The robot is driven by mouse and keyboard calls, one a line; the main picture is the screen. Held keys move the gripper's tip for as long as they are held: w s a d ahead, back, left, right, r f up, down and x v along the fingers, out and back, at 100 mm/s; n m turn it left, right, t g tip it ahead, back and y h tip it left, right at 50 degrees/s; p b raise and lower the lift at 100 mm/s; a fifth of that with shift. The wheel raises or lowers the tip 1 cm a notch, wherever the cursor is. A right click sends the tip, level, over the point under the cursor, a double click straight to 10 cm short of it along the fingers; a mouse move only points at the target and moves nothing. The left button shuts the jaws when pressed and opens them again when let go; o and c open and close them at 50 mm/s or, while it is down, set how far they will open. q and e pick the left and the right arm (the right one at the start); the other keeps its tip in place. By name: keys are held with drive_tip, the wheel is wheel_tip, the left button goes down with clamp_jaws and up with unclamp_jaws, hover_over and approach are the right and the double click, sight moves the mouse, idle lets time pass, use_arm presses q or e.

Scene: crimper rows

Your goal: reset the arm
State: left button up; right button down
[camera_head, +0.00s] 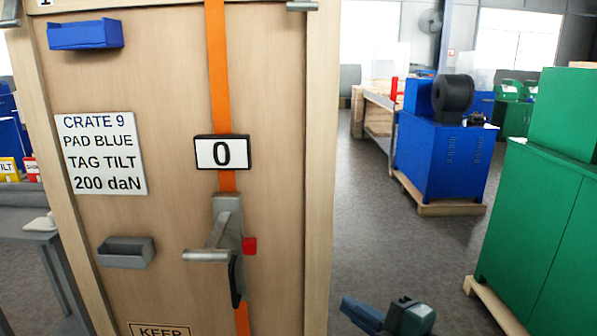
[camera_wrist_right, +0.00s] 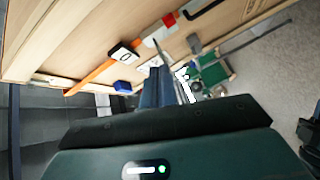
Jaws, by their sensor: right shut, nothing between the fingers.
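My right gripper (camera_head: 350,304) is low in the head view, right of the wooden crate (camera_head: 165,90) and apart from it. Its blue fingers are shut with nothing between them and point left. In the right wrist view, the gripper (camera_wrist_right: 156,70) shows its fingers together, in front of the crate. My left gripper is in neither view.
An orange strap (camera_head: 217,60) runs down the crate through a grey tool (camera_head: 228,225) with a lever and red tab. A blue tray (camera_head: 85,35) and grey tray (camera_head: 126,252) are on the crate. Green cabinet (camera_head: 545,220) right; blue machine (camera_head: 445,160) behind. Open floor (camera_head: 395,235) between.

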use_arm(q)
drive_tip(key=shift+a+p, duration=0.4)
drive_tip(key=shift+p, duration=0.3)
use_arm(e)
drive_tip(key=s+d+f+m+g+h, duration=0.1)
drive_tip(key=s+f+m+h, duration=0.1)
drive_tip(key=s+f+m, duration=0.3)
drive_tip(key=s+d+f+m+g+h, duration=0.1)
drive_tip(key=s+f+m, duration=0.4)
drive_tip(key=f, duration=0.8)
drive_tip(key=s+d+f+m+h, duration=0.3)
drive_tip(key=s+f+m+h, duration=0.1)
drive_tip(key=f+m, duration=0.5)
drive_tip(key=shift+s+d+g+h, duration=0.15)
drive_tip(key=shift+s+g+h, duration=0.25)
drive_tip(key=shift+s, duration=0.05)
